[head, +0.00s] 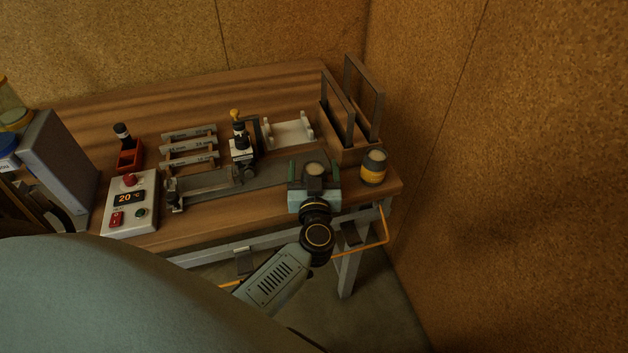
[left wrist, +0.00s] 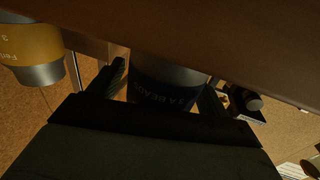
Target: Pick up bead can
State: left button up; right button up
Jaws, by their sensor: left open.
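In the left wrist view the can (left wrist: 163,90) is dark, with a blue label on which "A BEADS" can be read. My left gripper (head: 313,177) is open, with one finger on each side of the can. The left wrist view also shows the open fingers (left wrist: 162,92) flanking it. Whether either finger touches the can, I cannot tell. My right gripper is not in view.
A yellow-banded can (head: 374,168) stands just right of my gripper, by the bench corner. A wooden rack (head: 352,152) with upright frames is behind. A grey rail fixture (head: 215,186) lies to the left, beyond it a control box (head: 131,203). The cork wall is close on the right.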

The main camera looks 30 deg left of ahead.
pick_arm(q)
jog(key=shift+c, duration=0.2)
jog(key=c, duration=1.1)
